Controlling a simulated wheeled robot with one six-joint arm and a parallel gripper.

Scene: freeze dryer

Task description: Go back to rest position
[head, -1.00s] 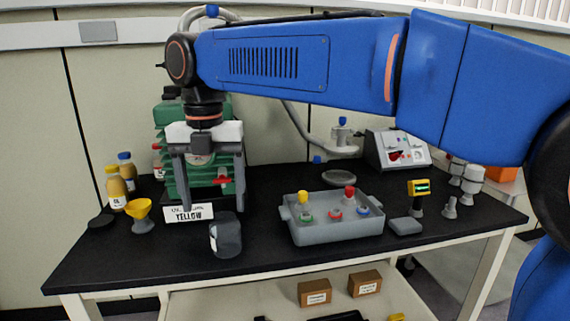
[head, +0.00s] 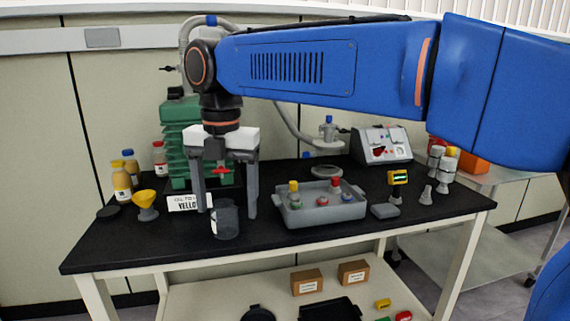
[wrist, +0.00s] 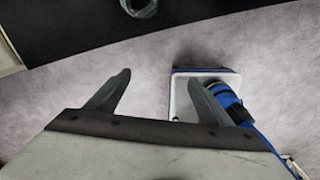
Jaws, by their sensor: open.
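My gripper (head: 227,210) is open, with its two grey fingers pointing down near the front of the black bench (head: 140,250) in the head view. In that view a dark grey cup (head: 225,222) stands on the bench, showing between the fingers. In the wrist view both fingertips (wrist: 160,80) are spread with nothing between them. The cup (wrist: 138,8) shows there at the top edge, partly cut off and apart from the fingers. My blue arm reaches across the upper part of the head view.
A grey tray (head: 315,214) with several coloured-capped vials sits right of my gripper. Grey floor (wrist: 60,110) lies below my gripper.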

